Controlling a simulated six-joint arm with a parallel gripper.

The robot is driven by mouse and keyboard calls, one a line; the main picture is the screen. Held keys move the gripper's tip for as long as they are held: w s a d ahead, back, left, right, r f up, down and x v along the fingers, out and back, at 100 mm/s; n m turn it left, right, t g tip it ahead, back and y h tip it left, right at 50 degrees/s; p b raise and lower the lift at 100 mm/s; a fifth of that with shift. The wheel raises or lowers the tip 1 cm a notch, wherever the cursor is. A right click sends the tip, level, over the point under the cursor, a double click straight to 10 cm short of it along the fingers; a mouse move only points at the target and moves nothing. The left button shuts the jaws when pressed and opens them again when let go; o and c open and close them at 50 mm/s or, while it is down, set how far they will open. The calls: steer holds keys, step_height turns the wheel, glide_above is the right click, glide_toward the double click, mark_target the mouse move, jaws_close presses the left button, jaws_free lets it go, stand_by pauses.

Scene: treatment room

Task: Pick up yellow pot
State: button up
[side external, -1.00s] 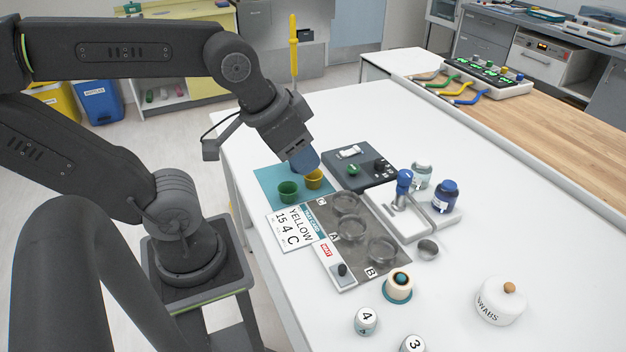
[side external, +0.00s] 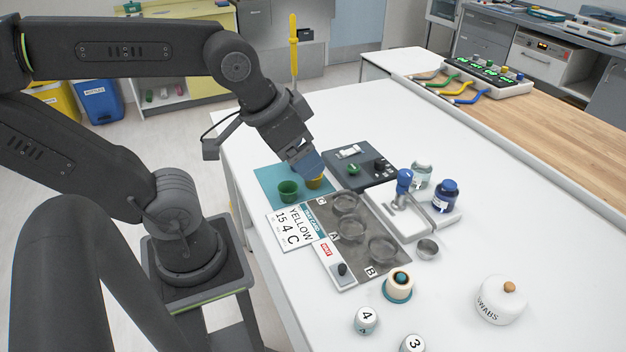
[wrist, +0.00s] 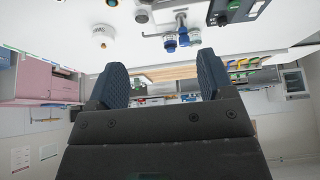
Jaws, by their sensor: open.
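The yellow pot (side external: 314,184) stands on the teal mat (side external: 262,178), beside the green pot (side external: 288,190). My gripper (side external: 310,164) is just above the yellow pot in the side view, and its blue fingers hide the pot's upper part. Whether the fingers touch the pot cannot be told. In the wrist view my gripper (wrist: 162,76) has its two blue pads wide apart with nothing visible between them; the yellow pot does not show there.
A card (side external: 292,228) reading YELLOW 15 4 C lies in front of the mat. A grey plate (side external: 364,263) with round dishes and a dark box (side external: 345,172) are close by on the right. A blue-capped bottle (side external: 446,196) stands farther right. The right of the table is mostly clear.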

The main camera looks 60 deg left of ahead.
steer(key=shift+o, duration=0.7)
steer(key=shift+a, duration=0.1)
steer(key=w+a+f+n+g, duration=0.3)
steer(key=w+a+n, duration=0.6)
steer(key=w+a+f+n+g, duration=0.35)
steer(key=a+f+n, duration=0.65)
steer(key=a, duration=0.5)
steer(key=shift+t, duration=0.45)
steer(key=f, duration=1.3)
steer(key=shift+w+d+f, duration=0.1)
steer(key=shift+w+d, duration=0.1)
steer(key=shift+w, duration=0.2)
steer(key=shift+c, duration=0.4)
steer(key=c, duration=0.9)
